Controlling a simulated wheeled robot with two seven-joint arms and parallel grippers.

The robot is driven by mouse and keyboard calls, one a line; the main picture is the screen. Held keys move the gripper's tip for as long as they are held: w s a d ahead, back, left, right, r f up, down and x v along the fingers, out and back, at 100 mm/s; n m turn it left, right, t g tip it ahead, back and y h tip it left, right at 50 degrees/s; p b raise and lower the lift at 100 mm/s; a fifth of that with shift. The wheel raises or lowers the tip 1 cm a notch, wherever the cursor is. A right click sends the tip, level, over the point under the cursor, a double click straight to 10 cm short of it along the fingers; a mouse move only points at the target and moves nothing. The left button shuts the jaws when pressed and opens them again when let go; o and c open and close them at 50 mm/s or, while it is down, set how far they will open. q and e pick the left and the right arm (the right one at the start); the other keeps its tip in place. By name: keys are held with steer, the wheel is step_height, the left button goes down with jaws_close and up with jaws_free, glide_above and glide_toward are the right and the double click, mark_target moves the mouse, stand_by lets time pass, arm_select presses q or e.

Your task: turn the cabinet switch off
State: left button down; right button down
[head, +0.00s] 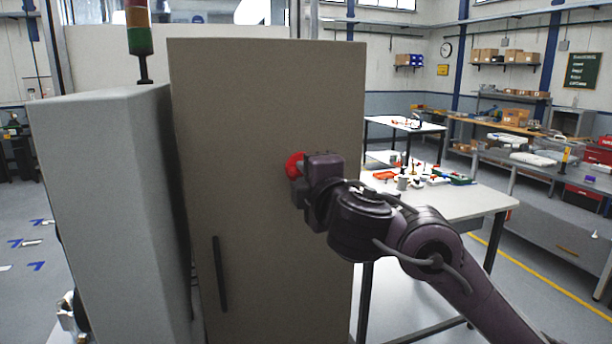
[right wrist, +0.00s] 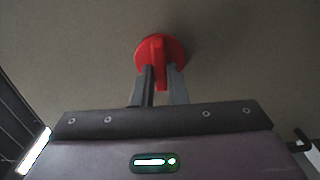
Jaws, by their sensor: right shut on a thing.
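The cabinet (head: 250,120) is a tall beige-grey box with a flat front and a dark vertical handle (head: 219,273) low on the left. The switch (head: 294,166) is a red round knob on the cabinet front, partly hidden behind my gripper in the head view. In the right wrist view the switch (right wrist: 171,50) shows as a red disc with a raised grip bar standing near vertical. My right gripper (head: 300,180) is at the switch, its two fingers (right wrist: 160,88) on either side of the grip bar, shut on it. My left gripper is not in view.
A grey cabinet (head: 110,200) with a red, amber and green signal tower (head: 138,28) stands to the left. A white table (head: 450,202) with small parts is behind my right arm. Workbenches and shelves line the far right.

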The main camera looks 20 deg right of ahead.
steer(key=c, duration=1.4)
jaws_free()
steer(key=shift+c, duration=0.2)
steer(key=s+p, duration=0.2)
steer(key=s, duration=0.5)
steer(key=shift+s+d, duration=0.15)
steer(key=shift+s, duration=0.2)
